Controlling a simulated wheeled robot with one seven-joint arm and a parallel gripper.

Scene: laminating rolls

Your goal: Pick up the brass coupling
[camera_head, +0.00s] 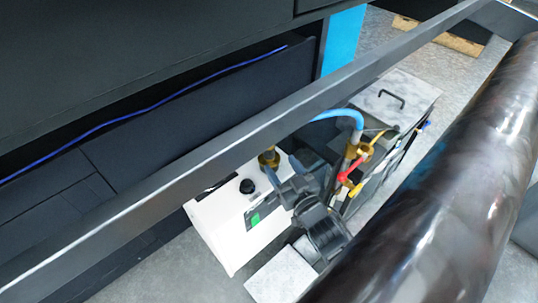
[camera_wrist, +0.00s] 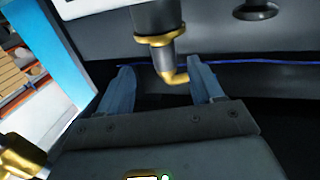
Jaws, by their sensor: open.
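A brass coupling (camera_head: 268,158) shows in the head view at the white cabinet's upper edge, beside my gripper. In the wrist view, a brass-collared fitting (camera_wrist: 160,40) with a dark body and a bent brass tip hangs between my two fingers; it appears to be the same coupling. My gripper (camera_wrist: 160,82) is open, one finger on each side of the tip, and I see no clear contact. In the head view my gripper (camera_head: 280,172) is partly hidden by my own arm. The depth between fingers and fitting is hard to judge.
A dark rail (camera_head: 200,165) crosses above the white cabinet (camera_head: 215,220). A large glossy roll (camera_head: 440,200) lies at right. A blue hose (camera_head: 345,113) and other brass fittings (camera_head: 360,150) stand to the right of my gripper. Another brass piece (camera_wrist: 22,155) shows at lower left.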

